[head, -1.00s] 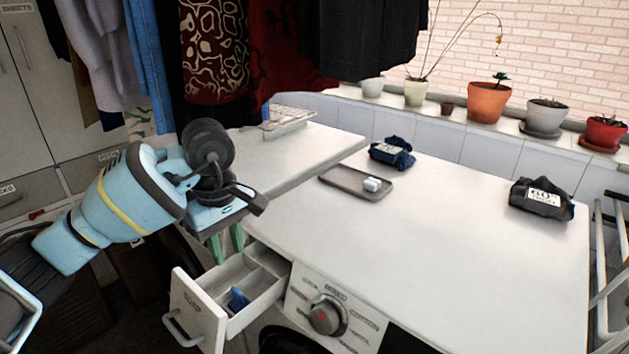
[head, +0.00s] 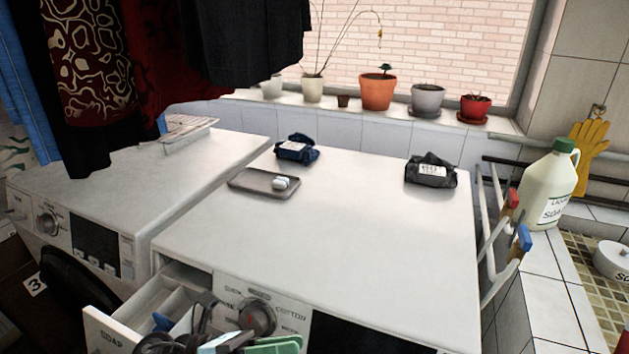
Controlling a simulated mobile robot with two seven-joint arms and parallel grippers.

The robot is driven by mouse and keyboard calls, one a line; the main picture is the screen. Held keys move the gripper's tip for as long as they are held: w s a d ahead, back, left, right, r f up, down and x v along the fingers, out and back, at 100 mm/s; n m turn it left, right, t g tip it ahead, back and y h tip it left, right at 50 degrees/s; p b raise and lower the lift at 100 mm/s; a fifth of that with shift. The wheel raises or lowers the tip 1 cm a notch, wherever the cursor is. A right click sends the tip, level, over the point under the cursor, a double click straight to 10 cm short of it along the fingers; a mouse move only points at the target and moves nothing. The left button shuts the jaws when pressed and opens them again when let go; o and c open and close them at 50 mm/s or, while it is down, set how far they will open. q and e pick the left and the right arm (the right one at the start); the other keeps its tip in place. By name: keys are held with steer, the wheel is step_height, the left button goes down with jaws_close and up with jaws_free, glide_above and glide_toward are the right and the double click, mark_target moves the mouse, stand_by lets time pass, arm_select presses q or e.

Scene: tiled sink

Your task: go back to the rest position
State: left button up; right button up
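My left gripper (head: 270,346) shows at the bottom edge, in front of the washing machine (head: 350,230) and beside its open soap drawer (head: 122,325). Only dark wrist parts and a green finger show, and the rest is cut off by the frame. I cannot tell whether it is open or shut. My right gripper is not in view.
A second machine (head: 110,195) stands at left. A white rack (head: 495,240), a soap jug (head: 548,190) and a tiled sink edge (head: 540,285) are at right. The machine top's middle is clear.

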arm_select(q)
steer(key=s+a+f+n+t+y, duration=0.1)
steer(key=a+f+n+t+y, duration=0.55)
steer(key=n, duration=0.85)
steer(key=s+a+f+n+t+y, duration=0.1)
steer(key=a+f+n+t+y, duration=0.2)
steer(key=f+n+t+y, duration=0.85)
steer(key=s+a+f+n+g, duration=0.3)
steer(key=s+f+n+g, duration=0.2)
steer(key=s, duration=0.4)
steer(key=s+a+f+n+g+p, duration=0.1)
steer(key=s+a+f+n+g, duration=0.2)
steer(key=s+f+n+g, duration=0.2)
steer(key=s+f+n, duration=0.2)
steer(key=s+n, duration=0.2)
steer(key=n, duration=0.1)
steer(key=shift+f, duration=0.25)
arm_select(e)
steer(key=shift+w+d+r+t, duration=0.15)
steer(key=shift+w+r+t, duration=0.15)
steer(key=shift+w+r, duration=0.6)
